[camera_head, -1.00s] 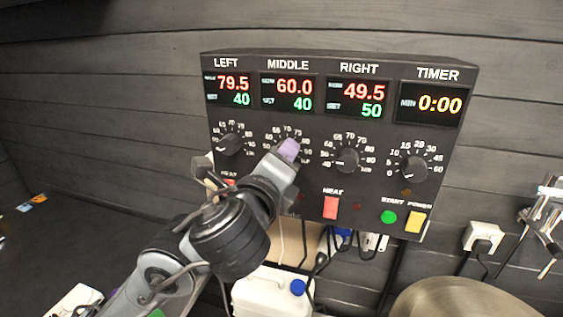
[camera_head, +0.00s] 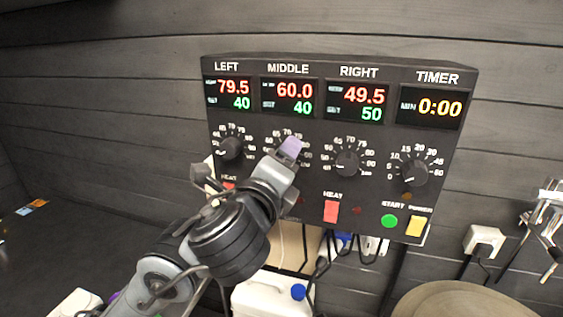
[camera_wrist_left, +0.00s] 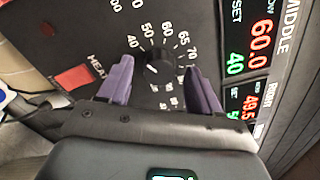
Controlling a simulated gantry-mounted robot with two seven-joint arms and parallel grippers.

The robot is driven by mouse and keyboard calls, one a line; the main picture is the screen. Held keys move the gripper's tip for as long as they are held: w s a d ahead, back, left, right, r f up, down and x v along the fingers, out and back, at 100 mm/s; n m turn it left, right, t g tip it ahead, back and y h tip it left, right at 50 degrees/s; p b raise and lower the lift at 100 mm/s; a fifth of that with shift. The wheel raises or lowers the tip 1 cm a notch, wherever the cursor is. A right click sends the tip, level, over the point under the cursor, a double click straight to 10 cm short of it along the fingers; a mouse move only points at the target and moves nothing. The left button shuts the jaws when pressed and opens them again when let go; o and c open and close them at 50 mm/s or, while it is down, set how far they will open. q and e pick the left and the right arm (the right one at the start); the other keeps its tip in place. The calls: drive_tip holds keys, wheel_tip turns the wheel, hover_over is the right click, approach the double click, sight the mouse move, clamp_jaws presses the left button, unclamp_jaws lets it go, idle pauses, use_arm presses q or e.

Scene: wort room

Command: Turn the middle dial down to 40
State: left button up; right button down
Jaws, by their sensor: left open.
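The black control panel (camera_head: 318,205) is on the wall, with LEFT, MIDDLE, RIGHT and TIMER displays. The middle display (camera_head: 290,95) reads 60.0 in red and set 40 in green. It also shows in the left wrist view (camera_wrist_left: 245,45). The middle dial is hidden behind my left gripper (camera_head: 290,149) in the head view. In the left wrist view, the black middle dial (camera_wrist_left: 153,67) lies between the two spread purple fingertips of my left gripper (camera_wrist_left: 160,82). The fingers are open, apart from the dial on both sides. My right gripper is not seen.
The left dial (camera_head: 230,148), right dial (camera_head: 347,163) and timer dial (camera_head: 413,172) flank it. Below are a red heat switch (camera_head: 331,211), green start button (camera_head: 389,221) and yellow power switch (camera_head: 415,226). A white canister (camera_head: 265,297) and cables are under the panel.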

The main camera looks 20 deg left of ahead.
use_arm(q)
drive_tip(key=s, duration=1)
drive_tip(key=shift+s+d, duration=0.4)
drive_tip(key=shift+d, duration=0.05)
